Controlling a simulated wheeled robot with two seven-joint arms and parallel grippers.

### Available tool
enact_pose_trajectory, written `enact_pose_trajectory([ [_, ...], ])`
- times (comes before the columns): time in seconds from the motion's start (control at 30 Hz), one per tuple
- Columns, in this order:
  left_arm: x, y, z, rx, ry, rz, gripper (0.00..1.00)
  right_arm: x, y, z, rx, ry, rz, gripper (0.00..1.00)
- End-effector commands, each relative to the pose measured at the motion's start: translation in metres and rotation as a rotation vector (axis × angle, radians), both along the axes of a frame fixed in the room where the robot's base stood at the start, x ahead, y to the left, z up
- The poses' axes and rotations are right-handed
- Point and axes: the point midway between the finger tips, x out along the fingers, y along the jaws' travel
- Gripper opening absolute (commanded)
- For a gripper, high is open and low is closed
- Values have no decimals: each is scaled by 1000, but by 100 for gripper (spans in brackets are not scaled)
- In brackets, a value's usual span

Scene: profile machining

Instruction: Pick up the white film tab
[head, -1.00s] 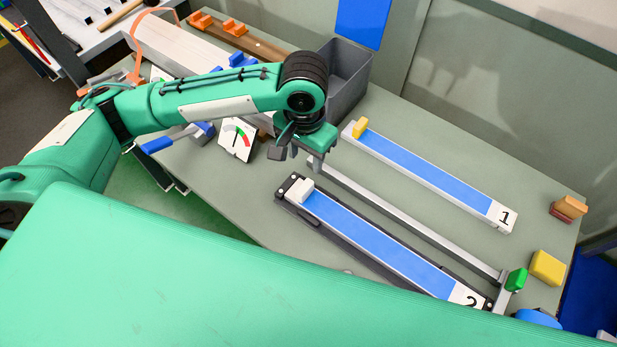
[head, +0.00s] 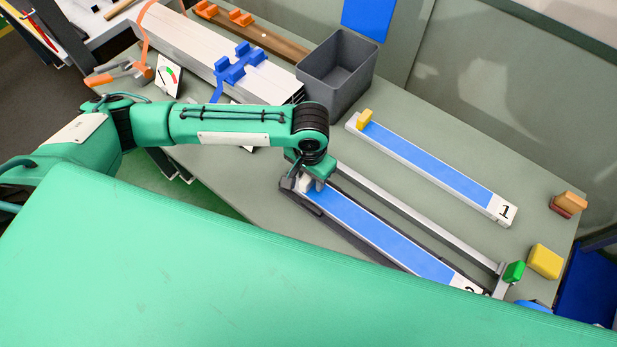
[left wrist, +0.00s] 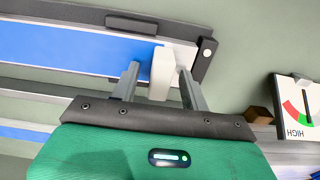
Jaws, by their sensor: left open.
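The white film tab (left wrist: 162,72) stands at the end of the blue film on profile 2 (head: 385,235). In the left wrist view it lies between the two fingers of my left gripper (left wrist: 160,82), with a finger on each side. The left gripper is open, and a small gap shows beside the left finger. In the head view my left gripper (head: 308,186) is right at the tab end of profile 2 and covers most of the tab. My right gripper is not in view.
Profile 1 (head: 430,168), with a yellow tab (head: 365,118), lies behind a grey rail (head: 420,214). A grey bin (head: 338,75) stands at the back. A yellow block (head: 545,261) and a green block (head: 514,271) are at the right. A gauge card (left wrist: 298,105) lies near the gripper.

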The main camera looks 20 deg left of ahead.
Motion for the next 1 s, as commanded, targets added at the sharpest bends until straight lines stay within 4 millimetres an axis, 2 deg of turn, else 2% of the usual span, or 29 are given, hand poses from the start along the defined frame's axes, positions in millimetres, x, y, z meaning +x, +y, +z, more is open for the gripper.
enact_pose_trajectory([
  [0.13, 0, 0, 0, 0, 0, 0, 45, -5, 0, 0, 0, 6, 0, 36],
  [0.17, 0, 0, 0, 0, 0, 0, 42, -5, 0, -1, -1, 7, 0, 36],
  [0.37, 0, 0, 0, 0, 1, 0, 2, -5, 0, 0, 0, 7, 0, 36],
  [0.4, 0, 0, 0, 0, 0, 0, 0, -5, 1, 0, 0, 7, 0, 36],
  [0.77, 0, 0, 5, 0, 0, 0, 0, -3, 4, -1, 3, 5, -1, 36],
  [0.87, 0, -1, 13, -1, 0, -1, 0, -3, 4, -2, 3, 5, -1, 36],
  [1.0, 0, -1, 35, -3, -2, -2, 0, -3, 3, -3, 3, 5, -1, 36],
])
